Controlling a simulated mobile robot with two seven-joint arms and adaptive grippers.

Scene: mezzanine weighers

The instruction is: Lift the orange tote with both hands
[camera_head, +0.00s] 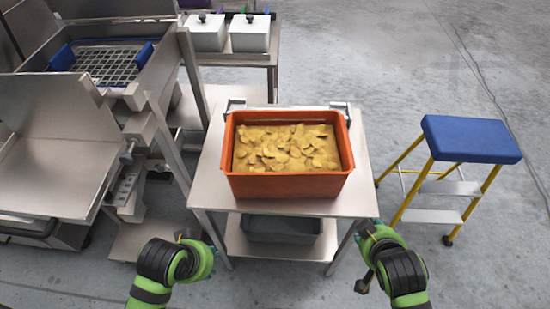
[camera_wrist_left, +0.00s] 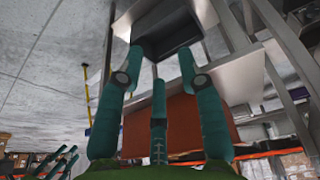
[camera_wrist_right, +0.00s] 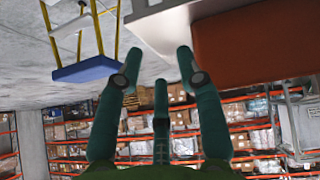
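The orange tote (camera_head: 290,186) stands upright on a steel table (camera_head: 350,203), filled with yellowish chip-like pieces (camera_head: 285,148). My left gripper (camera_head: 212,250) is in front of the table's left front corner, apart from the tote. In the left wrist view its fingers (camera_wrist_left: 160,65) are spread with nothing between them, and the tote (camera_wrist_left: 180,125) shows behind them. My right gripper (camera_head: 368,230) is by the table's right front corner, also apart from the tote. In the right wrist view its fingers (camera_wrist_right: 158,65) are spread and empty, with the tote (camera_wrist_right: 255,45) at the upper right.
A blue-topped step stool (camera_head: 470,138) with yellow legs stands right of the table. A grey bin (camera_head: 282,228) sits on the lower shelf. Steel machinery (camera_head: 60,140) stands close on the left. White lidded containers (camera_head: 249,35) are on a table behind. The floor at far right is clear.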

